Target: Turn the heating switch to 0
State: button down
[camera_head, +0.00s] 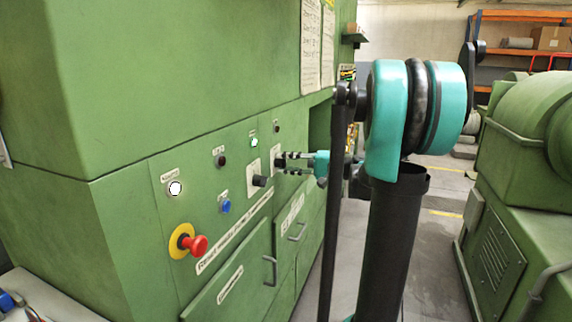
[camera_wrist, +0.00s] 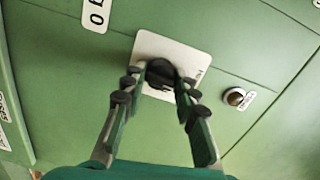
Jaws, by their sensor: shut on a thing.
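A black rotary switch knob (camera_wrist: 160,71) sits on a white square plate (camera_wrist: 190,56) on the green cabinet front. My gripper (camera_wrist: 159,84) is shut on this knob, one finger on each side. In the head view my gripper (camera_head: 284,161) reaches in from the right to the plate (camera_head: 277,153), and its fingers hide most of the knob. The plate's lettering is too small to read, so I cannot tell the switch's setting.
A second black knob (camera_head: 259,181) sits just left of my gripper. A red emergency button (camera_head: 196,245), a blue button (camera_head: 225,206) and a white lamp (camera_head: 175,188) are further left. Drawer handles (camera_head: 270,270) stick out below. Another green machine (camera_head: 515,200) stands at right.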

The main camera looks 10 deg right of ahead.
jog(key=shift+n, duration=0.5)
jog(key=c, duration=1.2)
grip_release()
jog(key=shift+d, duration=0.1)
jog(key=v, duration=1.2)
jog(key=shift+r, duration=0.1)
